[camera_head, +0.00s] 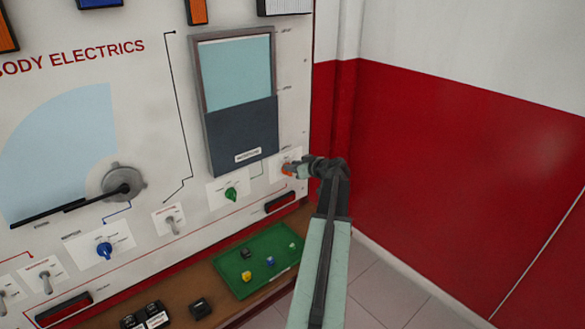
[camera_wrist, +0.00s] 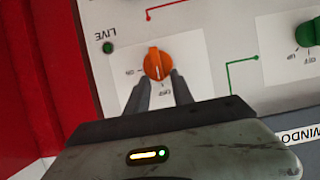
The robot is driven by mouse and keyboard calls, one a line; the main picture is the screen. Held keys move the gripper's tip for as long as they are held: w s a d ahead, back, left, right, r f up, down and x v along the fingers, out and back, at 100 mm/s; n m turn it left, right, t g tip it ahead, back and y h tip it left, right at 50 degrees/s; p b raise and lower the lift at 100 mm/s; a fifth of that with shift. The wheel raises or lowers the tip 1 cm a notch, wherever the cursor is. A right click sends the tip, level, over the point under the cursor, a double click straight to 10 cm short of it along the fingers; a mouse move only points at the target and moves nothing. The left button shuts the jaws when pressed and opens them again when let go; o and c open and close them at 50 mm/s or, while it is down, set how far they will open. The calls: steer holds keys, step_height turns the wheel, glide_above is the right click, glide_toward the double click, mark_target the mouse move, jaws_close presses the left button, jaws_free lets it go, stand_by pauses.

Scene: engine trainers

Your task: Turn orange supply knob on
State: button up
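The orange supply knob (camera_head: 287,169) is on a white plate at the lower right of the panel. In the wrist view, which is upside down, the orange knob (camera_wrist: 157,63) has a white pointer line towards the OFF label; the ON label is to its left. My gripper (camera_head: 293,170) is close to the panel at the knob. In the wrist view, the fingers of my gripper (camera_wrist: 158,78) are apart, with tips near either side of the knob's lower part. I cannot tell whether they touch it.
A green knob (camera_head: 231,194) and a window display (camera_head: 238,100) are nearby on the panel. Below is a shelf with a green tray (camera_head: 232,267) holding small coloured parts. A red and white wall (camera_head: 450,160) stands to the right. A green LIVE lamp (camera_wrist: 109,47) sits near the knob.

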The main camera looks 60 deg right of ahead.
jaws_close()
steer(key=shift+d, duration=0.1)
steer(key=d+f+m+t+y+b, duration=0.1)
steer(key=m+y+b, duration=0.1)
steer(key=m+b, duration=0.2)
steer(key=f+m+t+y+b, duration=0.1)
steer(key=m+t+b, duration=0.1)
steer(key=m+b, duration=0.2)
steer(key=s+d+f+m+t+y+b, duration=0.1)
steer(key=m+t+y+b, duration=0.1)
steer(key=m+b, duration=0.2)
steer(key=shift+d+f+m+y, duration=0.2)
steer(key=shift+d+m+y, duration=0.15)
steer(key=shift+m, duration=0.25)
stand_by(0.5)
steer(key=shift+o, duration=1.5)
jaws_free()
steer(key=shift+r, duration=0.1)
